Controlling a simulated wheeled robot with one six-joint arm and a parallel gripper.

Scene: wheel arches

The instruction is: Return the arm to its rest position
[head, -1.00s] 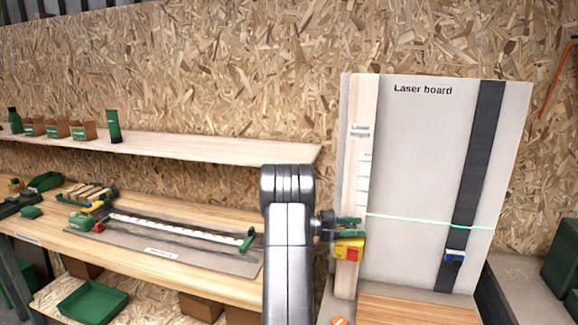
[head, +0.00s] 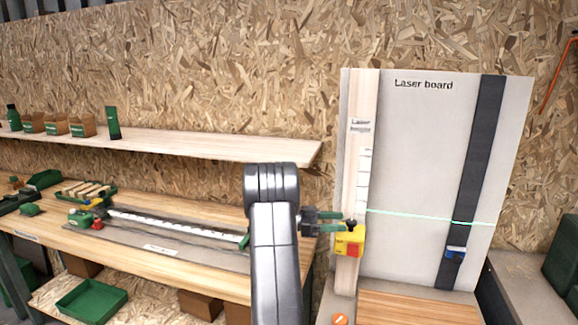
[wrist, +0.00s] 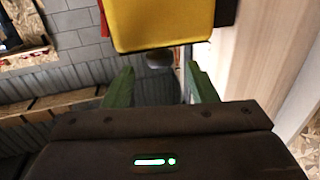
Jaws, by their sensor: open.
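A workbench (head: 60,240) with a long measuring rail (head: 170,225) stands to the left. Above it a shelf (head: 210,148) carries small boxes and green items. A green tray (head: 90,301) is on the lower shelf. Green crates (head: 563,250) stand at the right edge.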

